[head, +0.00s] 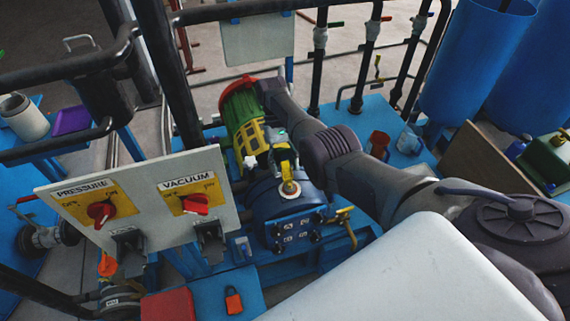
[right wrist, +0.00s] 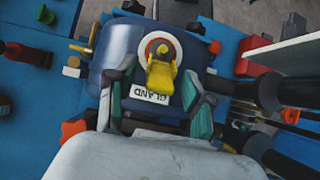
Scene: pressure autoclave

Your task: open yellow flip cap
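The yellow flip cap (right wrist: 161,72) sits on a round red-and-white ring on a dark blue vessel (right wrist: 105,65) above a label reading GLAND. In the head view the cap (head: 288,187) shows small at the top of the blue vessel (head: 262,206). My right gripper (right wrist: 158,90) is open, with one teal-grey finger on each side of the cap; I cannot tell whether either touches it. My left gripper is not in view.
A white panel (head: 145,175) with red PRESSURE (head: 100,212) and VACUUM (head: 195,203) knobs stands left of the vessel. Black pipes and rails (head: 170,70) rise behind it. Blue tanks (head: 475,60) stand at the right. A red box (head: 168,305) lies in front.

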